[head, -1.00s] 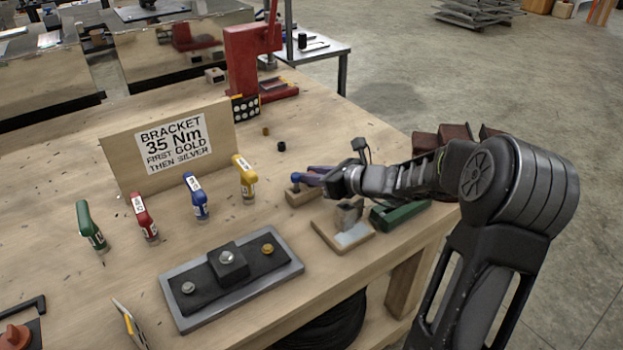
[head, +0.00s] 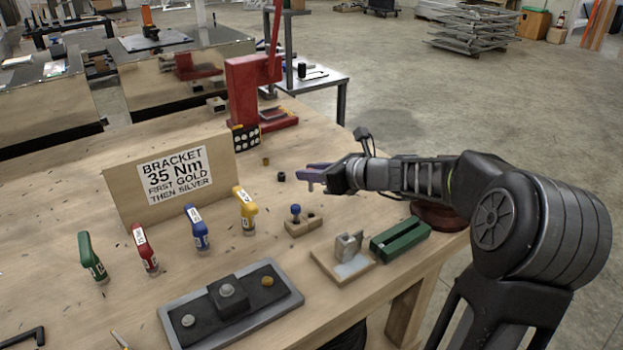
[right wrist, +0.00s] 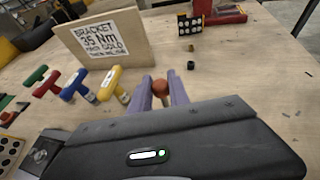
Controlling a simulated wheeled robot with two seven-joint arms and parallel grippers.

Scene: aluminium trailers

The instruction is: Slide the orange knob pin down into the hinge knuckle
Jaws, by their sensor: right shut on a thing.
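My right gripper (head: 318,178) is shut on the orange knob pin, raised above the bench behind the small wooden block (head: 290,231). In the right wrist view, the orange knob (right wrist: 160,87) sits between the purple fingertips (right wrist: 160,95). In the head view the fingers mostly hide the knob, and a short bit of pin shows below them. The wooden block holds a blue knob pin (head: 295,211) standing upright, with a dark hole beside it. The grey hinge knuckle (head: 348,245) stands on a wooden board nearer the front edge, apart from the gripper. My left gripper is out of view.
A green slotted block (head: 400,239) lies right of the hinge board. A dark fixture plate (head: 229,304) lies at front left. Several coloured tools (head: 199,230) stand before the bracket sign (head: 172,175). A red press (head: 245,95) stands behind.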

